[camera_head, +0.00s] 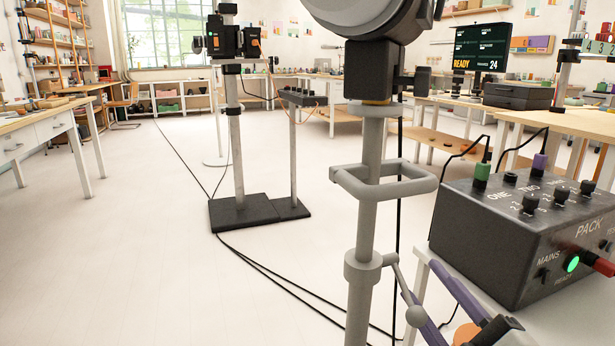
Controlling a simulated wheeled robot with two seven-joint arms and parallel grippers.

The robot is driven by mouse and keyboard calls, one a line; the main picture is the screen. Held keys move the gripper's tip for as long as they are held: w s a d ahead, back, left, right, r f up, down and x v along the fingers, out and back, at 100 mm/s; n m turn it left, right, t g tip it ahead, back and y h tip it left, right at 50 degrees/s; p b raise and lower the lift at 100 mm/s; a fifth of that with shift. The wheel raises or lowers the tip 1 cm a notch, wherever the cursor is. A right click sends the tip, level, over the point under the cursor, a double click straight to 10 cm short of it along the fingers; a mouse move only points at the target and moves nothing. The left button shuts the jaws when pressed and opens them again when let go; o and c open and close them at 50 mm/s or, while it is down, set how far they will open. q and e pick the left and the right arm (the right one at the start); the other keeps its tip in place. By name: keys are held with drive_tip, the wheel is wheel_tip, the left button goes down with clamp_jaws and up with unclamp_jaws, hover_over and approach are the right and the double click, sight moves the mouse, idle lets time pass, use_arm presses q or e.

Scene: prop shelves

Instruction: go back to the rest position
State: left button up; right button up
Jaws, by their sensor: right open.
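My right gripper (468,318) appears to show only in part, low at the right of the head view. My left gripper is not in view.
The black power pack (490,245) sits on a pale table at right. A grey lamp stand (368,220) rises close in front. A second stand on a black base (243,213) stands farther back. Cables cross the floor. Open pale floor (110,260) lies at left.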

drive_tip(key=s+a+f+m+g, duration=0.55)
drive_tip(key=s+f, duration=0.25)
drive_tip(key=f, duration=0.2)
drive_tip(key=s+a+f+m+g, duration=0.4)
drive_tip(key=s+a+f+m, duration=0.15)
drive_tip(key=s+f, duration=0.4)
use_arm(q)
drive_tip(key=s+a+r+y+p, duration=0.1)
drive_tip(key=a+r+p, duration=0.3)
drive_tip(key=p, duration=1)
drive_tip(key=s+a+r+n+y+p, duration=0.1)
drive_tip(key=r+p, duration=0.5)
drive_tip(key=p, duration=0.8)
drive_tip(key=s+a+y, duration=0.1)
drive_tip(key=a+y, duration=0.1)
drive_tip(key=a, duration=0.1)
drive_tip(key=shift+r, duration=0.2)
use_arm(e)
drive_tip(key=s+d+r+m+h, duration=0.1)
drive_tip(key=s+d+r, duration=0.3)
drive_tip(key=d+r, duration=0.4)
drive_tip(key=shift+r+m+g+h, duration=0.3)
drive_tip(key=shift+r+g+h, duration=0.15)
drive_tip(key=shift+h, duration=0.45)
